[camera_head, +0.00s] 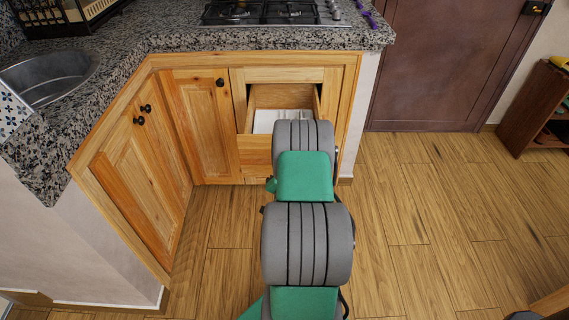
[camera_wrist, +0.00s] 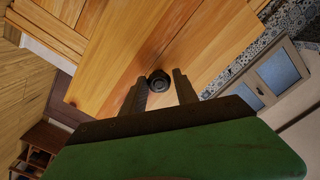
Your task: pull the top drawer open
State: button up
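The top drawer (camera_head: 258,145) is pulled out of the wooden cabinet under the hob, and its inside shows with a white item (camera_head: 268,119) in it. My arm hides the right part of its front in the head view. In the wrist view the drawer front (camera_wrist: 185,50) is a wooden panel with a round dark knob (camera_wrist: 158,81). My gripper (camera_wrist: 159,77) has one finger on each side of the knob, with narrow gaps showing. It looks open. My gripper is hidden behind my arm in the head view.
A cabinet door (camera_head: 202,120) with a dark knob stands left of the drawer, and an angled door (camera_head: 140,190) lies further left. A granite counter (camera_head: 190,41) runs above. A brown door (camera_head: 440,65) and a shelf (camera_head: 535,110) stand to the right. The wooden floor at right is clear.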

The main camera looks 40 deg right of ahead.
jog(key=o, duration=0.3)
jog(key=shift+s+d, duration=0.1)
jog(key=shift+d, duration=0.05)
jog(key=v, duration=0.7)
jog(key=shift+s+a, duration=0.3)
jog(key=shift+r, duration=0.1)
